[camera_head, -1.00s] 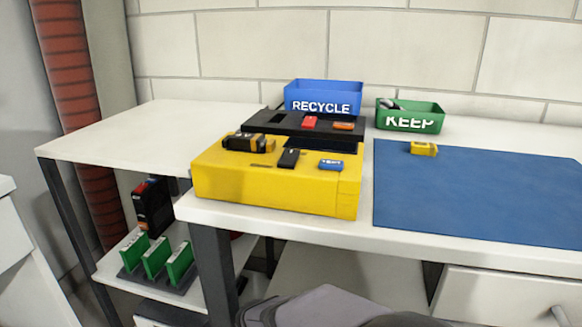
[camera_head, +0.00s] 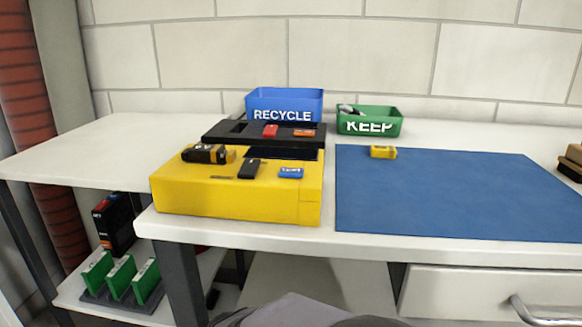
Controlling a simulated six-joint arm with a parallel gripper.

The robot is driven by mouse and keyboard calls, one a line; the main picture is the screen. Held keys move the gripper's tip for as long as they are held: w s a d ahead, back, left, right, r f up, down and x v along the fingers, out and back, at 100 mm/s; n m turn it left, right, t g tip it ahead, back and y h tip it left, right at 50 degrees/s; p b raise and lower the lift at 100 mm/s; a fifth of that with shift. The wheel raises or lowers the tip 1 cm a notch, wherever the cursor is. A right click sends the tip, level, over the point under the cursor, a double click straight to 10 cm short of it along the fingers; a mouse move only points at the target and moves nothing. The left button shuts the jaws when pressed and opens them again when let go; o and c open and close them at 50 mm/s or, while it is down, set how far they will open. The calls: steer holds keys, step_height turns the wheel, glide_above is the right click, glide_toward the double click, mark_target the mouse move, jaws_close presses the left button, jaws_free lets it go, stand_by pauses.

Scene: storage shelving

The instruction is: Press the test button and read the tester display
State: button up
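A yellow box (camera_head: 215,205), which looks like the tester, sits at the front left of the white bench. On its top are a small blue block with white lettering (camera_head: 291,172), which looks like the test button, and a small black block (camera_head: 249,169). A black battery-like piece with an orange band (camera_head: 205,153) lies at its back left. A dark panel (camera_head: 282,154), perhaps the display, is at the back of the top; no reading can be made out. My gripper is not in view.
Behind the box is a black tray (camera_head: 225,131) with a red and an orange piece. A blue RECYCLE bin (camera_head: 284,104) and a green KEEP bin (camera_head: 369,122) stand behind. A small yellow block (camera_head: 383,152) lies on the blue mat (camera_head: 450,195), otherwise mostly clear.

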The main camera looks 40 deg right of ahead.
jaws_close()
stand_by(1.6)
